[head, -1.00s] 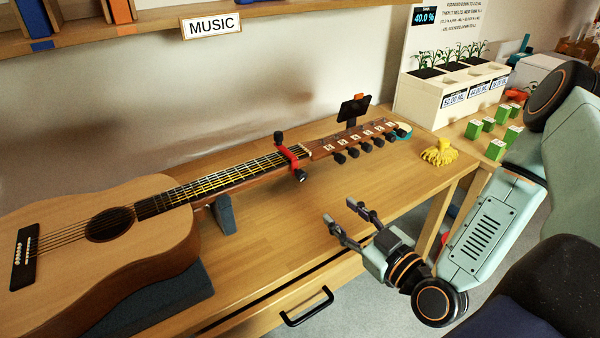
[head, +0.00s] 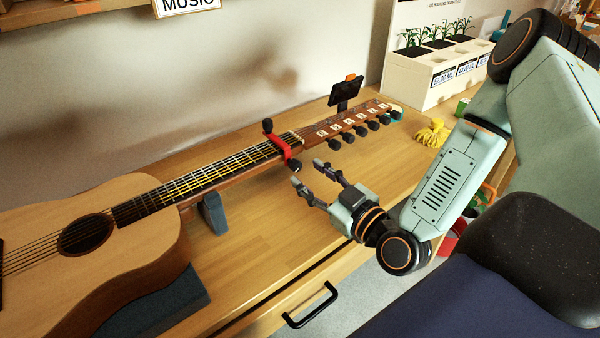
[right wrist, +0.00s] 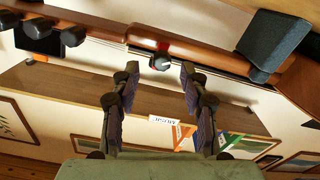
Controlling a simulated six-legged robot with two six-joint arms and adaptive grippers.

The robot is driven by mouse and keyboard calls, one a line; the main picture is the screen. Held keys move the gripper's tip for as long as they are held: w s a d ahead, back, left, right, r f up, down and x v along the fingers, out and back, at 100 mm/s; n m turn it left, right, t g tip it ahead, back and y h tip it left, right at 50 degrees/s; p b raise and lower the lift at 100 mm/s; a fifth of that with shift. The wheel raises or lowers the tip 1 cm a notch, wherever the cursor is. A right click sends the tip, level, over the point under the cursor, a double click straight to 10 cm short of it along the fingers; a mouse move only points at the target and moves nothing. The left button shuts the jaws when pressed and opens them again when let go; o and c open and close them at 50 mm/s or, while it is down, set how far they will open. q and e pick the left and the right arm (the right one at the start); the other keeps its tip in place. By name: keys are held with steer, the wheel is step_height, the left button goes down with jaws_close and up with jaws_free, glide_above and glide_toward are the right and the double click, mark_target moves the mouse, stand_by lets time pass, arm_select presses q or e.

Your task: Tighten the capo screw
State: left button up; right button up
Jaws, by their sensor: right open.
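An acoustic guitar (head: 130,190) lies on the wooden bench with its neck pointing right and back. A red capo (head: 280,149) is clamped across the neck near the headstock. Its black screw knob (head: 295,165) sticks out on the near side, and it also shows in the right wrist view as a dark round knob (right wrist: 161,63) just past the fingertips. My right gripper (head: 306,180) is open and empty, just short of the knob on its near side. In the right wrist view, the knob sits between the two spread fingers (right wrist: 158,78), apart from both. My left gripper is not in view.
A blue-grey neck support (head: 213,213) stands under the neck. A tuner (head: 345,93) is on the headstock. A yellow cloth-like bundle (head: 432,133) lies at the bench's right end, by a white planter box (head: 440,70). A drawer handle (head: 310,306) juts from the front.

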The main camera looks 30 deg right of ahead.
mark_target(298, 167)
steer(key=shift+w+a+f, duration=0.1)
steer(key=shift+w+f, duration=0.05)
steer(key=shift+w, duration=0.7)
steer(key=shift+w+a+b, duration=0.15)
steer(key=shift+w+b, duration=0.2)
steer(key=shift+b, duration=0.05)
steer(key=shift+w+a+r, duration=0.2)
steer(key=shift+w+r, duration=0.1)
steer(key=shift+r, duration=0.05)
steer(key=shift+w+d+f, duration=0.2)
steer(key=shift+w+d, duration=0.05)
steer(key=shift+w, duration=0.05)
steer(key=shift+s+a+r, duration=0.15)
steer(key=shift+a, duration=0.05)
steer(key=c, duration=0.3)
steer(key=shift+d, duration=0.15)
steer(key=c, duration=0.5)
jaws_close()
